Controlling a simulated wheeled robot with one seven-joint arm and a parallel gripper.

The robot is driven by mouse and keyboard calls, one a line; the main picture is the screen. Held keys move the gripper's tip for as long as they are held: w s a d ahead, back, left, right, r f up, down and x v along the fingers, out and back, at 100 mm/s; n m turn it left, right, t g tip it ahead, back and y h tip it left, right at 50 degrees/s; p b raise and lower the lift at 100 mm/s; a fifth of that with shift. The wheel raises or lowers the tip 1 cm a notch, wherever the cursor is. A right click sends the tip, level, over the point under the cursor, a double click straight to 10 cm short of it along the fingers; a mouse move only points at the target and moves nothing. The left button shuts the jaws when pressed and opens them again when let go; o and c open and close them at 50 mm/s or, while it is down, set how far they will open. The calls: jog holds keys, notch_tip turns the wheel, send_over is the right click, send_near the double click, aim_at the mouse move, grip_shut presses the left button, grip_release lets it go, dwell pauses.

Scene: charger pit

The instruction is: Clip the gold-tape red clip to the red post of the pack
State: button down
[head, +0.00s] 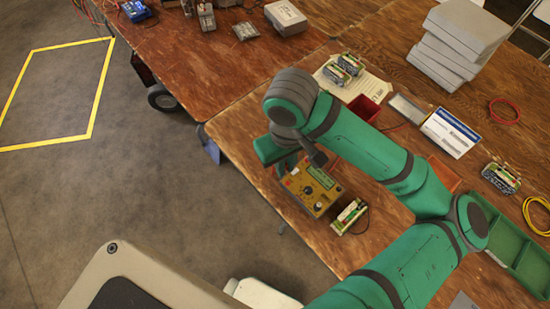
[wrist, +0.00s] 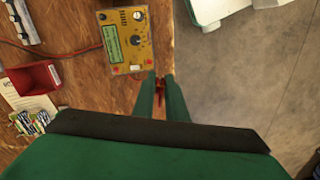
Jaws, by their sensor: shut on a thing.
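My gripper (wrist: 160,98) is shut on a small red clip (wrist: 160,84), which shows between the two green fingers in the wrist view. Its tape colour is too small to tell. In the head view my gripper (head: 286,166) hangs near the table edge, beside the yellow charger (head: 318,193). The charger also shows in the wrist view (wrist: 122,52), just above the fingers, with red spots on its face. A green-and-white pack (head: 349,215) stands right of the charger in the head view, with a dark cable beside it. I cannot make out its red post.
Two more packs (head: 345,65) sit on a paper sheet at the back, near a red bin (head: 364,107). Another pack (head: 500,178) stands by a green tray (head: 527,258) at right. Grey boxes (head: 458,45) are stacked behind. Open floor (wrist: 235,75) lies beyond the table edge.

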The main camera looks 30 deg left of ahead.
jog(key=d+m, duration=1.5)
jog(key=d, duration=0.6)
send_over(346, 220)
notch_tip(346, 220, down, 5)
jog(key=shift+f+m, duration=0.3)
jog(key=shift+f, duration=0.5)
jog(key=shift+f, duration=0.15)
jog(key=shift+f, duration=3.35)
jog(key=shift+f, duration=0.2)
jog(key=c, duration=1.7)
grip_release()
